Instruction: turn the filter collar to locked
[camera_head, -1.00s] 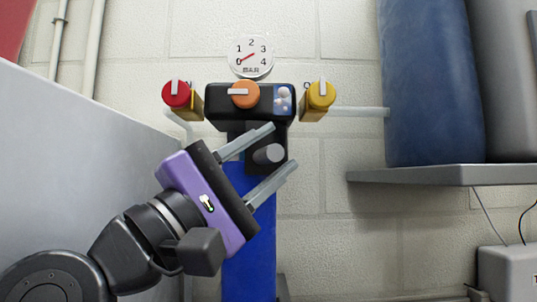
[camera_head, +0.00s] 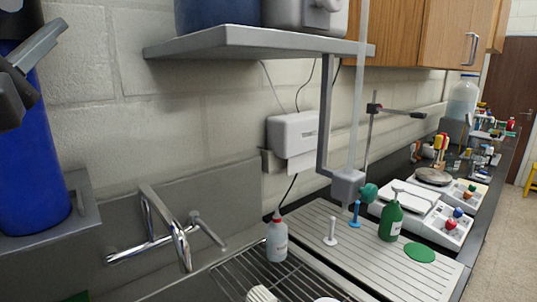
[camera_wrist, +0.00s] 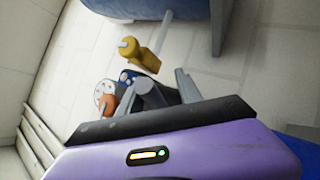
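The blue filter body (camera_head: 30,150) stands upright at the left edge of the head view, cut off by the frame. Its dark top and the collar are not clearly visible there. Part of my gripper (camera_head: 35,50) shows as a grey finger across the top left, close to the filter's upper end. In the wrist view, my gripper (camera_wrist: 168,88) has its two grey fingers near the dark filter head (camera_wrist: 128,77). An orange knob (camera_wrist: 107,104) is beside that head, and a yellow valve (camera_wrist: 140,55) is beyond it. The purple palm hides the grip area, so contact with the collar cannot be told.
A grey shelf (camera_head: 240,42) juts out above the sink tap (camera_head: 165,230). The bench continues right with several small items. Open floor (camera_head: 490,240) lies at far right.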

